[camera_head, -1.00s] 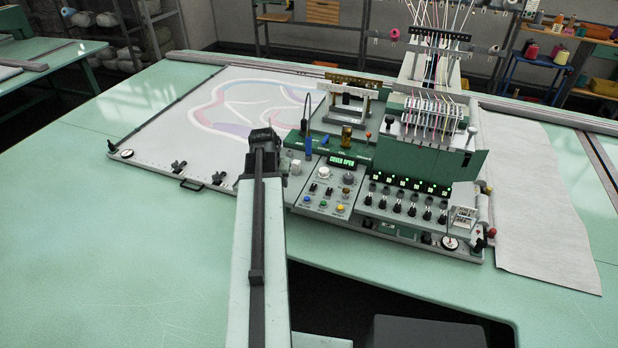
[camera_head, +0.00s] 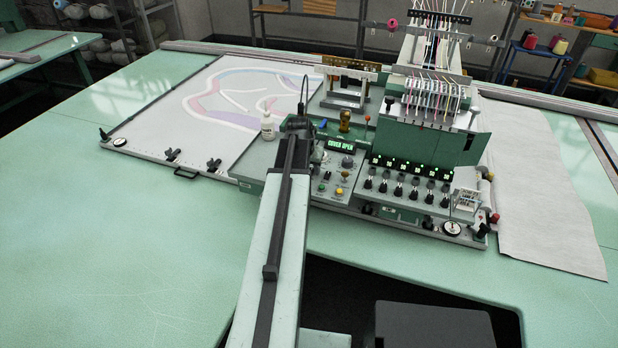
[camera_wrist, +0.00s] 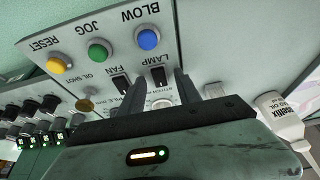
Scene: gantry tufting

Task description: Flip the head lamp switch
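The head lamp switch (camera_wrist: 158,76) is a small black rocker by the word LAMP on the grey control panel (camera_wrist: 75,42), which appears upside down in the wrist view. A similar FAN switch (camera_wrist: 121,83) sits beside it. My gripper (camera_wrist: 150,97) is over the panel with its dark fingers apart and nothing visibly between them but panel. One finger is close beside the lamp switch; I cannot tell whether it touches. In the head view, my arm covers part of the panel (camera_head: 333,198), and the lamp switch cannot be made out there.
Blue (camera_wrist: 148,38), green (camera_wrist: 98,50) and yellow (camera_wrist: 57,66) buttons lie close to the switches. A white bottle (camera_head: 268,126) stands left of my arm. A row of black knobs (camera_head: 400,190) lies right of the panel. The green table at left is clear.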

